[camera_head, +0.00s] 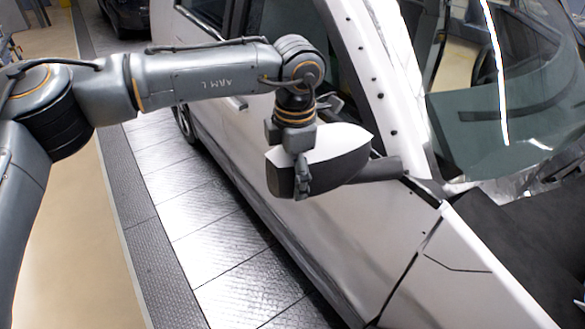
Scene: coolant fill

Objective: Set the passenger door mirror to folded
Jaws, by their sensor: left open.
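The passenger door mirror (342,152) is on the side of a white car. It has a white cap over a dark housing and stands out from the door on a dark arm. My left gripper (303,182) reaches down from above at the mirror's outer part. One finger shows in front of the housing. The gripper is open, and the mirror hides part of it. I cannot tell whether the fingers touch the mirror. My right gripper is not in view.
The white car door (330,225) runs along the mirror's side. The windshield (500,105) and a dark open front area (530,235) lie to the right. A tiled metal walkway (215,235) beside the car is clear. Another dark vehicle (128,15) stands at the back.

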